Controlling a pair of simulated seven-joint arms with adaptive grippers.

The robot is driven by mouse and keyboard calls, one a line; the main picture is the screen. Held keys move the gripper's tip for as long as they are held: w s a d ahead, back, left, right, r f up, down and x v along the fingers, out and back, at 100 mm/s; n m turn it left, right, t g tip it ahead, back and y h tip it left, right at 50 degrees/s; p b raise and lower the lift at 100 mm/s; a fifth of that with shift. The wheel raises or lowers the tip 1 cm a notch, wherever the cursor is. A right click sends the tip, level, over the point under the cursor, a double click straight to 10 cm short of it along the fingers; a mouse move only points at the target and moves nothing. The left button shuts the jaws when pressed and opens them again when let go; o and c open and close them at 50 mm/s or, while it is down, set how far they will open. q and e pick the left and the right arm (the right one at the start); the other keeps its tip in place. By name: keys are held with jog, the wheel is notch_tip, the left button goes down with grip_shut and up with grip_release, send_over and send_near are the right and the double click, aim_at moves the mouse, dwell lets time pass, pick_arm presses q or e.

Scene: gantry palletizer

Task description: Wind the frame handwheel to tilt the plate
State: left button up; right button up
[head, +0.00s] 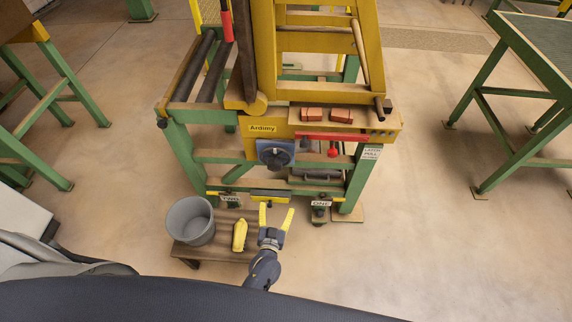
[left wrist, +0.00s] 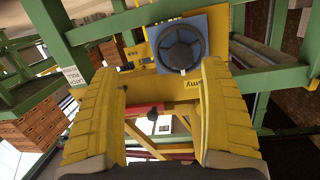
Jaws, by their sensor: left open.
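The handwheel (head: 276,154) is a dark round wheel on a blue square mount, on the front of the yellow frame (head: 287,122) under the "Ardimy" label. In the left wrist view the handwheel (left wrist: 181,47) shows beyond the fingertips, upper centre. My left gripper (head: 276,214) has yellow fingers spread apart with nothing between them. It is in front of and below the wheel, apart from it. In the wrist view the gripper's open fingers (left wrist: 162,88) frame the view. I cannot tell which part is the plate. My right gripper is not in view.
A grey bucket (head: 190,221) and a yellow object (head: 240,235) stand on a low wooden platform (head: 200,252) left of my gripper. A red bar (head: 332,137) with a red knob (head: 333,152) is right of the wheel.

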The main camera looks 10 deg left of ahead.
aim_at(275, 167)
pick_arm(q)
notch_tip(275, 167, up, 4)
jog(key=a+t+y, duration=0.1)
jog(key=a+y, duration=0.1)
jog(key=w+a, duration=0.1)
jog(key=w, duration=1.1)
jog(key=w+a, duration=0.1)
jog(key=w, duration=0.4)
jog(key=shift+w+a, duration=0.35)
jog(key=shift+w, duration=0.05)
jog(key=shift+c, duration=0.2)
jog(key=c, duration=1.2)
